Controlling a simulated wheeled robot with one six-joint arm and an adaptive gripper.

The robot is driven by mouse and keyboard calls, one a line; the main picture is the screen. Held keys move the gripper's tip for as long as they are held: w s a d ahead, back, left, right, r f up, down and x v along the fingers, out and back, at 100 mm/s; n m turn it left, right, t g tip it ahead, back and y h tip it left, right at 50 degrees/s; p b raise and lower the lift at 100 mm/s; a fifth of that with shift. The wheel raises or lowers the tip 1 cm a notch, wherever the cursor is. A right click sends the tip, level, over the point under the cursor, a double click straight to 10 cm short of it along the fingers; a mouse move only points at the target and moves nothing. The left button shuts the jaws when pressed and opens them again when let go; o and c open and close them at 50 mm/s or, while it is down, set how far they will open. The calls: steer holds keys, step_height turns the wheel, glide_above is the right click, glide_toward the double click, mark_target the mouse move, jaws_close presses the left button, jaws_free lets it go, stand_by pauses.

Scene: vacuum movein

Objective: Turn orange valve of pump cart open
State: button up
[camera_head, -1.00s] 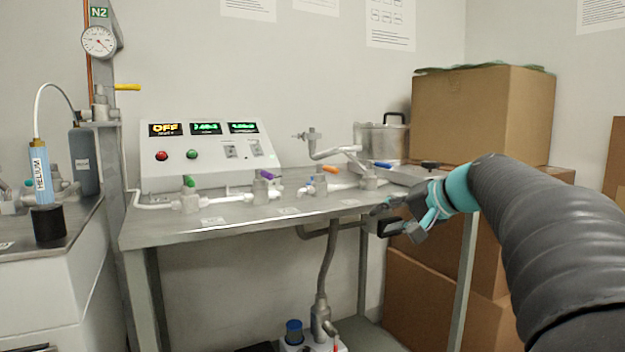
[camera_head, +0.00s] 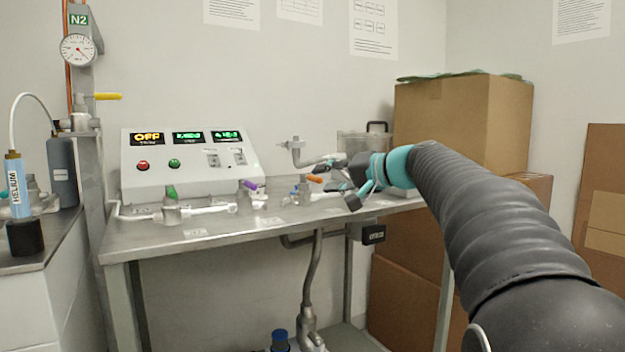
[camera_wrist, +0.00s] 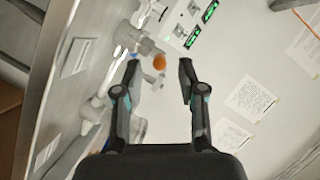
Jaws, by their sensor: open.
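The orange valve (camera_head: 314,179) has a small orange handle on the pipework of the metal cart table (camera_head: 150,240). My gripper (camera_head: 338,180) is just right of it in the head view, with its fingers toward it. In the wrist view the fingers (camera_wrist: 158,68) are open and empty. The orange handle (camera_wrist: 159,62) appears between the fingertips there, seen end-on; I cannot tell whether it is within their reach. Contact with the handle is not visible.
A blue handle (camera_head: 294,192) sits close to the orange one. Purple (camera_head: 248,185) and green (camera_head: 171,191) valves are further left. The control panel (camera_head: 190,160) stands behind them. A metal pot (camera_head: 360,144) and cardboard boxes (camera_head: 460,120) are behind my arm.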

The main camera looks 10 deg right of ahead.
mark_target(315, 179)
steer(key=shift+x, duration=1.95)
